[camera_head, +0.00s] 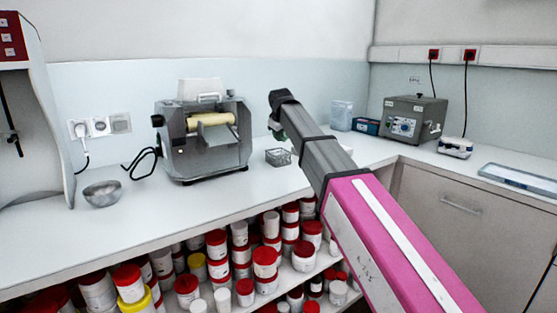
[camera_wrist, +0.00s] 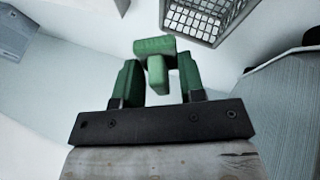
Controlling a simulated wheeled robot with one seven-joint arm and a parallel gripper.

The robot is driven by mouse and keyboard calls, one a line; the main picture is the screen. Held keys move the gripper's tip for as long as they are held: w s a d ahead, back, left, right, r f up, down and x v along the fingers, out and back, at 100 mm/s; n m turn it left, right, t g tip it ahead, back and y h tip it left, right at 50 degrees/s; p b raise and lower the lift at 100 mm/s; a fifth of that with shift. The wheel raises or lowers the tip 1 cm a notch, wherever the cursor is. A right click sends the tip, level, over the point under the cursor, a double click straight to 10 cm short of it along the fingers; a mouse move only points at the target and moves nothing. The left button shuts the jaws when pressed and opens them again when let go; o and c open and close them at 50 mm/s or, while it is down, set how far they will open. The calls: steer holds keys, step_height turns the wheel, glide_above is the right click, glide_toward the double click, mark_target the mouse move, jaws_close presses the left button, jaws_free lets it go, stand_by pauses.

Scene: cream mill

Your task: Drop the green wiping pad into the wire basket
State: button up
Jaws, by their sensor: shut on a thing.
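The green wiping pad (camera_wrist: 154,46) shows in the wrist view between the green fingers of my gripper (camera_wrist: 158,75), which is shut on it. The grey wire basket (camera_wrist: 207,22) is just beyond the pad and to its right, cut off by the top edge. In the head view the basket (camera_head: 278,157) stands on the white bench, right of the grey mill. My gripper (camera_head: 277,130) is above the basket there, mostly hidden by my arm. The pad is too small and covered to make out clearly in that view.
The grey mill (camera_head: 203,140) with its roller stands left of the basket. A metal bowl (camera_head: 102,194) is farther left. Shelves below hold several red-lidded jars (camera_head: 265,262).

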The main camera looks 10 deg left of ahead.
steer(key=o, duration=0.9)
steer(key=v, duration=1)
steer(key=shift+s+r, duration=0.25)
steer(key=shift+r, duration=0.05)
